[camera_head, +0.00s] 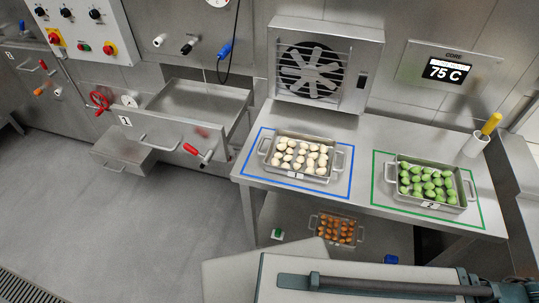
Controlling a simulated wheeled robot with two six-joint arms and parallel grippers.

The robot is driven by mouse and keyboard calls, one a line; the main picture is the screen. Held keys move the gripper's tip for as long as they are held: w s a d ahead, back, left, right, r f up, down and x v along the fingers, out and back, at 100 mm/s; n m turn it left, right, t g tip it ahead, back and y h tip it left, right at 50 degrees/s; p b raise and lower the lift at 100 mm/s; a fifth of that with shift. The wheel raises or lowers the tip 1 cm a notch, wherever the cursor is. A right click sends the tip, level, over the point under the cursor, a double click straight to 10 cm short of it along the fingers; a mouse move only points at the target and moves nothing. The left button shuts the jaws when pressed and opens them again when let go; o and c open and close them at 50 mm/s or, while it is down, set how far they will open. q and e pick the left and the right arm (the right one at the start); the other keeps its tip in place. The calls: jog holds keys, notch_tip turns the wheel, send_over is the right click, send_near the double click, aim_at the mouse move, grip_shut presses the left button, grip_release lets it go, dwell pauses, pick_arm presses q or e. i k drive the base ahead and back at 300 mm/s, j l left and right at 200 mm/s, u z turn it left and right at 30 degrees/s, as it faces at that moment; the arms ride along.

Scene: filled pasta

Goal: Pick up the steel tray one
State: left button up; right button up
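The steel tray marked 1 (312,178) sits on the steel counter (366,172), inside a blue outlined rectangle (247,153). It holds rows of whitish filled pieces and has a wire handle at each end. It appears level. Neither of my grippers is in view, so nothing is seen touching the tray.
A steel tray marked 2 (445,207) with green pieces sits inside a green outline (374,177) to the right. A tray of orange-brown pieces (337,228) is on the lower shelf. A fan unit (357,80) stands behind tray 1. Open floor (130,230) lies left.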

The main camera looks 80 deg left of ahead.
aim_at(304, 157)
jog(key=u, duration=2.45)
jog(key=j+z, duration=0.7)
jog(key=k+j+z, duration=0.1)
jog(key=j+z, duration=0.25)
jog(key=j, duration=0.15)
jog(key=i+j+z, duration=0.1)
jog(key=j+z, duration=0.4)
jog(key=i+l, duration=0.05)
